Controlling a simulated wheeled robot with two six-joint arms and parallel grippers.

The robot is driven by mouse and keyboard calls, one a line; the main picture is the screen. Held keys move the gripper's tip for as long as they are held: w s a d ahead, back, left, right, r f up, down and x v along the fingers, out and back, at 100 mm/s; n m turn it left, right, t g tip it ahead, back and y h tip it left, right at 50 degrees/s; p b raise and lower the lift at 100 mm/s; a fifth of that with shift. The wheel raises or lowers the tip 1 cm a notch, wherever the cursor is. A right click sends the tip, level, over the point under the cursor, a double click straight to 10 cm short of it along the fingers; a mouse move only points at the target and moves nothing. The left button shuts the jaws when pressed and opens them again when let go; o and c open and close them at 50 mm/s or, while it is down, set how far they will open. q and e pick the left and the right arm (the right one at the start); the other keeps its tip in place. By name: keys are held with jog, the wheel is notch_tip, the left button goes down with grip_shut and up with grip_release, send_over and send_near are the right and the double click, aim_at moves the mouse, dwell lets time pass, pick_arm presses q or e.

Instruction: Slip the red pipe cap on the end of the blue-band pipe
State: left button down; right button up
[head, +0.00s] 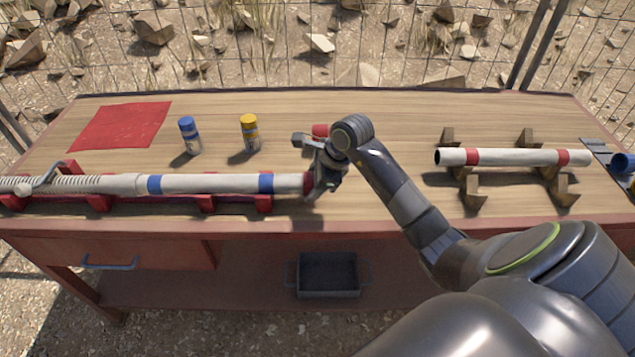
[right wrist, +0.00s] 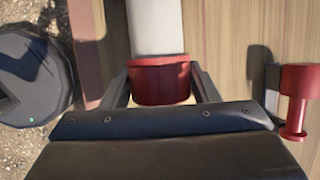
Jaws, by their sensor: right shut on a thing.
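The blue-band pipe (head: 210,184) is white with two blue bands and lies level in red supports along the table's front left. The red pipe cap (head: 308,184) is at the pipe's right end. My right gripper (head: 314,180) is shut on the cap. In the right wrist view the red cap (right wrist: 160,82) sits between the two fingers, in line with the white pipe (right wrist: 156,28) and touching or overlapping its end. I cannot tell how far the cap covers the pipe. My left gripper is not in view.
A red-topped fitting (head: 320,131) stands close behind my right gripper. A blue-capped jar (head: 189,136), a yellow-capped jar (head: 249,132) and a red cloth (head: 120,126) are at the back left. A red-band pipe (head: 515,157) rests on wooden stands at the right.

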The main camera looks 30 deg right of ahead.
jog(key=shift+w+a+b, duration=0.35)
jog(key=shift+w+a, duration=0.05)
jog(key=shift+a, duration=0.2)
jog(key=shift+w+a+b, duration=0.35)
jog(key=shift+a, duration=0.25)
jog(key=o, duration=0.9)
